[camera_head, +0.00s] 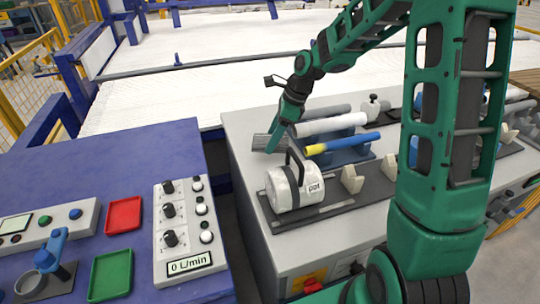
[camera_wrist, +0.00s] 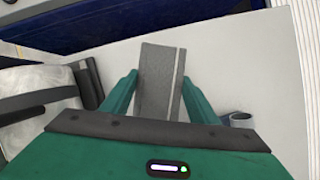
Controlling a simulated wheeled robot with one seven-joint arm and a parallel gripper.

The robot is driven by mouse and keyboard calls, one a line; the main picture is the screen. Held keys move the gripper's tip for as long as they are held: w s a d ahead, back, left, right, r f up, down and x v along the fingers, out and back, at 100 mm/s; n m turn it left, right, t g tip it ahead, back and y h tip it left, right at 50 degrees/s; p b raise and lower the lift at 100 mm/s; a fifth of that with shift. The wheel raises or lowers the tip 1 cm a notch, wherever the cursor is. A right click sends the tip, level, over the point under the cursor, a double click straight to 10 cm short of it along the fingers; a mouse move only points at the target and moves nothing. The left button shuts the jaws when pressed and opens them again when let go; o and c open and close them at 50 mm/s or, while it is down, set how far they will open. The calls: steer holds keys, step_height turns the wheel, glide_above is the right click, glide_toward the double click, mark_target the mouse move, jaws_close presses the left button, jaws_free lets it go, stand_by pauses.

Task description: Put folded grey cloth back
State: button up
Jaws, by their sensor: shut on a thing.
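The folded grey cloth (camera_head: 264,143) is at my gripper (camera_head: 281,130) in the head view, over the left part of the light grey worktop (camera_head: 240,125). In the wrist view the cloth (camera_wrist: 153,65) stands between the two green fingers of my gripper (camera_wrist: 160,80), with a pale stripe along its right side. My gripper is shut on it. The cloth's lower end is hidden behind the gripper body. Whether the cloth touches the worktop is hard to tell.
A white cylinder with a black handle (camera_head: 284,190) stands just in front of the gripper. Grey, white and blue-yellow pipes (camera_head: 350,142) lie on supports to the right. A blue table (camera_head: 100,160) with red and green trays is at left.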

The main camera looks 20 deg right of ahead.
steer(key=shift+f, duration=3.05)
steer(key=shift+f, duration=0.15)
steer(key=o, duration=0.9)
steer(key=shift+d, duration=0.1)
steer(key=shift+o, duration=0.2)
steer(key=v, duration=1.2)
steer(key=shift+s+d, duration=0.1)
steer(key=shift+s, duration=0.05)
